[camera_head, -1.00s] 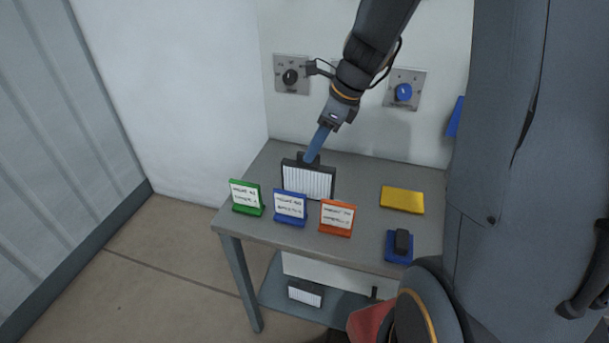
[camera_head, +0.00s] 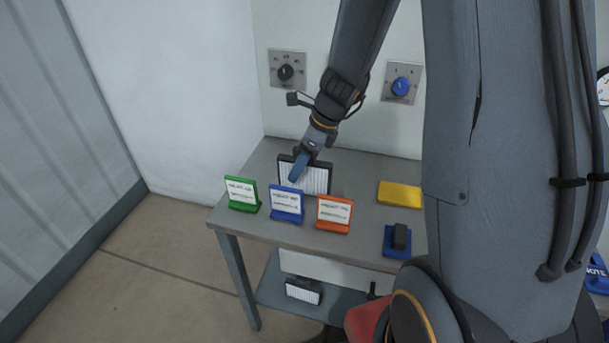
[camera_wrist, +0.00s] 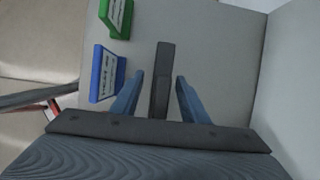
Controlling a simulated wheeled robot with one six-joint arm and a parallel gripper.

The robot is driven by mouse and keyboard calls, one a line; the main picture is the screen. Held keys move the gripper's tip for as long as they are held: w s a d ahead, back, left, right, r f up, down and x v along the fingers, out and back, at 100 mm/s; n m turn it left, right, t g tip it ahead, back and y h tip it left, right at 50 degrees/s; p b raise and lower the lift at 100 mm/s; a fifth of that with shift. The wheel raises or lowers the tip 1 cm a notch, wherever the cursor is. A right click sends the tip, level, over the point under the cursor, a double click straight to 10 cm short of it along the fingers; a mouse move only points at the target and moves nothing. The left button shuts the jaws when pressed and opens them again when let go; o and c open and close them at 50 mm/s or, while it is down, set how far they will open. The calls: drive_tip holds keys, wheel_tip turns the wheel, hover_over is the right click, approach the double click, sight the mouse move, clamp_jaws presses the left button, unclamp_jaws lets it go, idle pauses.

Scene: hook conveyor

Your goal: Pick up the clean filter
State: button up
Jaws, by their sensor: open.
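A filter (camera_head: 318,181) with white, clean-looking pleats and a dark frame stands upright on the grey table, behind the small signs. In the wrist view its top edge shows as a dark bar (camera_wrist: 161,80) between my two blue fingers. My gripper (camera_head: 296,176) is open and comes down from above. One finger is in front of the filter's face and hides part of it. In the wrist view my gripper (camera_wrist: 160,78) has a visible gap on both sides of the bar. A second white-faced filter (camera_head: 302,291) lies on the lower shelf.
Green (camera_head: 242,194), blue (camera_head: 286,204) and orange (camera_head: 334,213) signs stand close in front of the filter. A yellow block (camera_head: 399,195) and a blue-based dark item (camera_head: 398,240) lie to the right. The wall with two dials is behind the table (camera_head: 232,216).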

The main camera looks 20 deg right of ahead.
clamp_jaws()
